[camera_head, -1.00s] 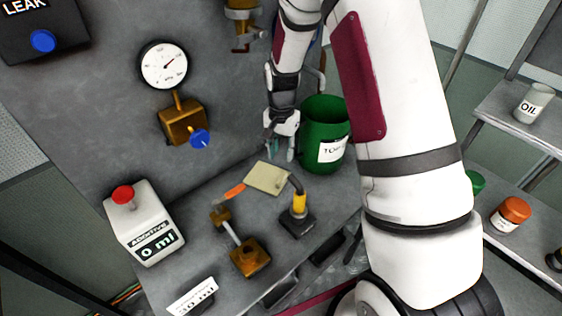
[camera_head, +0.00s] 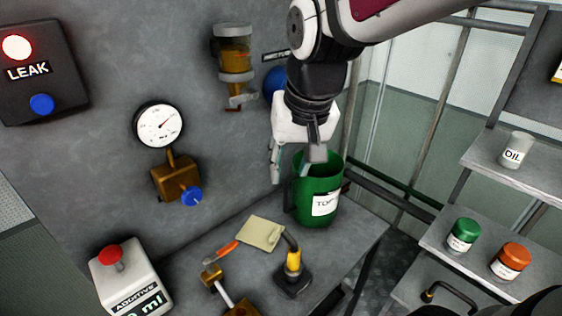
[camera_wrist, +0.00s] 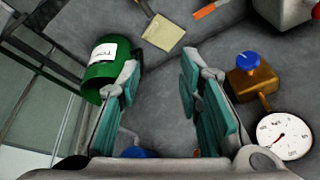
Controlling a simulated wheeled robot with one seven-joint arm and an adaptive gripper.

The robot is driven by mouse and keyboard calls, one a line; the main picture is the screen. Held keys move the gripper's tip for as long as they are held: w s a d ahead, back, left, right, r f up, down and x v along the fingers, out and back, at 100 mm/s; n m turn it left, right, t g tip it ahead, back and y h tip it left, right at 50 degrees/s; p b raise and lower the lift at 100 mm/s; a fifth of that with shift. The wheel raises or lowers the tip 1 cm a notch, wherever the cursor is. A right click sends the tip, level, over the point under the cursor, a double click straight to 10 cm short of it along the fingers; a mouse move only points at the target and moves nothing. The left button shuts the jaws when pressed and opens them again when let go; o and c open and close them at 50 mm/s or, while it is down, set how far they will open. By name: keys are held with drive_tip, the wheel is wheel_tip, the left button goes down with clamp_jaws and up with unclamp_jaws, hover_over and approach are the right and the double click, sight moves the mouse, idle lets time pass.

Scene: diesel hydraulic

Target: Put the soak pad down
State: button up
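The soak pad (camera_head: 261,233), a flat pale-yellow square, lies on the grey bench. It is between an orange-handled tool and a yellow-and-black lever, and it also shows in the wrist view (camera_wrist: 163,33). My gripper (camera_head: 291,172) is above the bench, up and to the right of the pad, close to the green jug. In the wrist view my gripper's teal fingers (camera_wrist: 165,95) are wide apart with nothing between them. The pad is beyond the fingertips, clear of them.
The green jug (camera_head: 318,196) stands right behind the gripper. The lever (camera_head: 292,262) is beside the pad's right edge. The orange-handled tool (camera_head: 228,250) is at its left. A gauge (camera_head: 158,125) and blue-knobbed valve (camera_head: 188,192) are on the panel. Shelves (camera_head: 455,275) with jars stand right.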

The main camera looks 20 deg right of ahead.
drive_tip(key=s+r+n+t, duration=0.1)
drive_tip(key=s+r+n, duration=0.2)
drive_tip(key=s, duration=0.8)
drive_tip(key=shift+a+t, duration=0.3)
drive_tip(key=shift+a, duration=0.1)
